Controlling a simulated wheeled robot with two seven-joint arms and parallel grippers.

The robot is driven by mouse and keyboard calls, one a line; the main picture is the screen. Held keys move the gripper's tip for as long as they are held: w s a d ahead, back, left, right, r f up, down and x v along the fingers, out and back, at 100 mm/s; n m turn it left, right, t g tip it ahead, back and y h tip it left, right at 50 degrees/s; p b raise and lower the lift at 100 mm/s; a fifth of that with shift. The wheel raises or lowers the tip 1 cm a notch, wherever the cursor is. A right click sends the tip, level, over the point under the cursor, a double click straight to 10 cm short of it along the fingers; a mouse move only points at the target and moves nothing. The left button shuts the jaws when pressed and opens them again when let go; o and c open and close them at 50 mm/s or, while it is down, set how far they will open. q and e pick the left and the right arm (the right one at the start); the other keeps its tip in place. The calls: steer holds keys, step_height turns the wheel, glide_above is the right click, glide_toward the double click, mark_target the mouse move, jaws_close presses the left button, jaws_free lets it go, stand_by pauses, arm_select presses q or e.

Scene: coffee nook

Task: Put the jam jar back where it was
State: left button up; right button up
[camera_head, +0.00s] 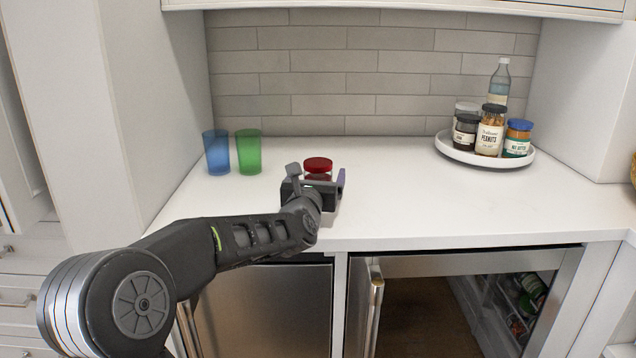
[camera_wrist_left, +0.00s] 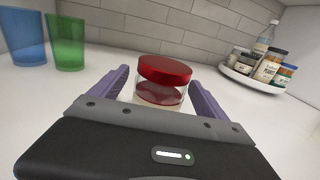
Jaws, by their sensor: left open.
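A jam jar (camera_head: 318,167) with a red lid stands upright on the white counter, partly hidden behind my left gripper (camera_head: 315,183). In the left wrist view the jam jar (camera_wrist_left: 162,80) shows its red lid, clear glass and red contents, with a pale label low down. The purple fingers of my left gripper (camera_wrist_left: 160,88) are open, one on each side of the jar. I cannot tell whether either finger touches it. My right gripper is in neither view.
A blue cup (camera_head: 216,152) and a green cup (camera_head: 248,152) stand left of the jar. A round white tray (camera_head: 446,147) with several jars and a bottle (camera_head: 499,82) stands at the back right. The counter between is clear. Below, a fridge door (camera_head: 366,300) stands open.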

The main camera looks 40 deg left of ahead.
arm_select(q)
steer(key=shift+r, duration=0.1)
jaws_close()
stand_by(0.8)
step_height(320, 180, up, 10)
steer(key=shift+p, duration=1.2)
